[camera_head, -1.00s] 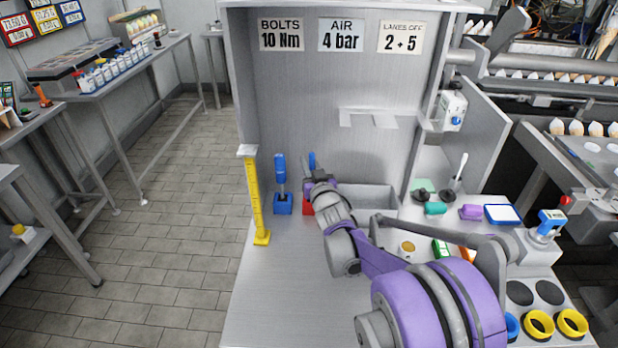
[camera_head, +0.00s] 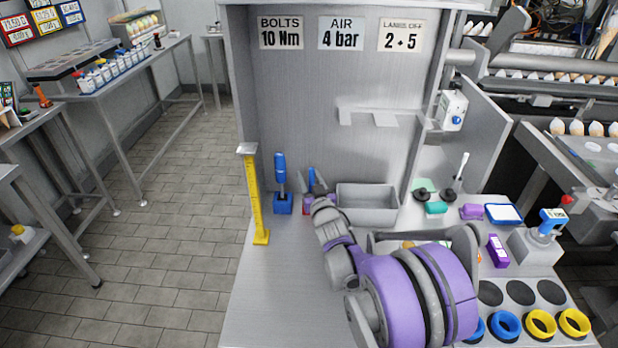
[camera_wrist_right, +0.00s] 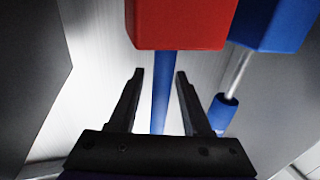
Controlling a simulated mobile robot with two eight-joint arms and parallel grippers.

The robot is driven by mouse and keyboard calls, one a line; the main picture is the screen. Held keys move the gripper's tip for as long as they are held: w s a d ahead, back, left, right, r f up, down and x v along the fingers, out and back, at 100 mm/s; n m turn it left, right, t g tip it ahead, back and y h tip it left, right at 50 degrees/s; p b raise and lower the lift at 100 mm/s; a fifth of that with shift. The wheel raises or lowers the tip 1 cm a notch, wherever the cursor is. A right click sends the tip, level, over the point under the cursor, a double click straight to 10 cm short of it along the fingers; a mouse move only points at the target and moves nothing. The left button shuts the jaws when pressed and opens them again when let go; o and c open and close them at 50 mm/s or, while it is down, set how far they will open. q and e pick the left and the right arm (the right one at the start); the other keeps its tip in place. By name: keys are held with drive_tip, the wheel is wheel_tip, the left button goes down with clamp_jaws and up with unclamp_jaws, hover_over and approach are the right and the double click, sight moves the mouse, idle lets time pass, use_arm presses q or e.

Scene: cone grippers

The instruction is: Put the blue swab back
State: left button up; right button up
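A blue swab (camera_head: 311,177) stands upright in a red holder (camera_wrist_right: 183,26). In the right wrist view its blue handle (camera_wrist_right: 160,105) runs from the red block down between the fingers. My right gripper (camera_wrist_right: 159,74) is open, with a gap on each side of the handle. In the head view my right gripper (camera_head: 319,186) is at the red holder and hides most of it. Another blue-handled swab (camera_head: 280,172) stands in a blue holder (camera_head: 283,204) to the left; its metal shaft shows in the right wrist view. My left gripper is out of view.
A grey bin (camera_head: 368,197) stands just right of the holders. A yellow post (camera_head: 258,200) stands at the left edge of the bench. Colored blocks, a joystick box (camera_head: 533,250) and yellow and blue rings are at the right. The front left of the bench is clear.

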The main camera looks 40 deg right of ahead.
drive_tip(key=v, duration=1.2)
drive_tip(key=shift+r, duration=0.15)
